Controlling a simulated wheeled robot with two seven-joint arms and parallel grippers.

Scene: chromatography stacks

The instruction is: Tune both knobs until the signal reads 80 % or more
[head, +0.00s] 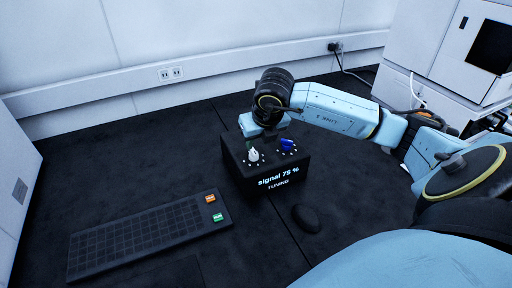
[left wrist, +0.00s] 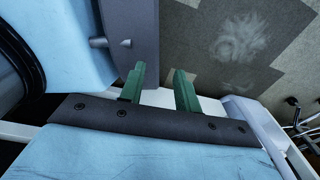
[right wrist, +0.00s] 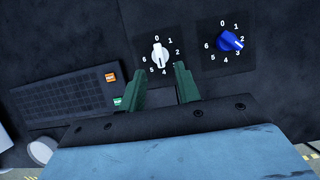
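The black tuning box (head: 268,181) stands on the dark bench, and its front reads "signal 75 %" and "TUNING". On its top are a white knob (head: 253,155) on the left and a blue knob (head: 287,145) on the right. In the right wrist view, the white knob (right wrist: 160,54) lies just beyond the fingertips of my right gripper (right wrist: 160,70), which is open and empty. My left gripper (left wrist: 160,75) is open and empty, away from the box.
A black keyboard (head: 140,235) with an orange key (head: 210,198) and a green key (head: 218,217) lies left of the box. A dark mouse (head: 306,217) lies to its right front. A white instrument (head: 440,50) stands at the back right.

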